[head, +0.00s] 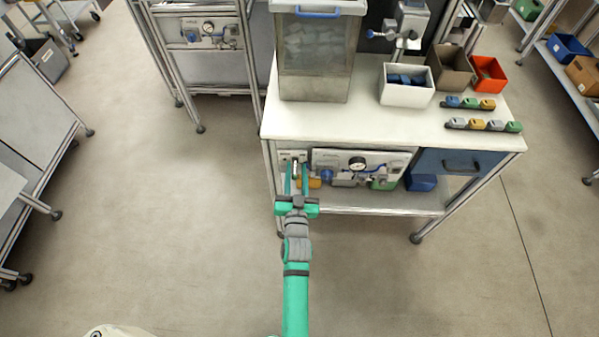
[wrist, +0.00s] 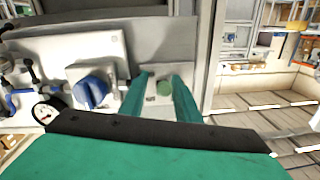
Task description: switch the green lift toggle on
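The green lift toggle (wrist: 164,88) shows in the wrist view as a small round green end on a pale plate (wrist: 155,72). It appears between the two teal fingers of my gripper (wrist: 163,78). The fingers are apart, with a gap on each side of the toggle; I cannot tell how far their tips are from the plate. In the head view my gripper (head: 296,174) reaches to the small panel (head: 292,155) at the left front of the workbench. The fingers partly cover that panel, and the toggle's position is not clear.
Beside the panel is a larger panel with a gauge (head: 357,163) and a blue knob (wrist: 92,90). A blue drawer (head: 446,163) is at the right. The white bench top (head: 370,122) holds bins and a clear hopper (head: 316,60).

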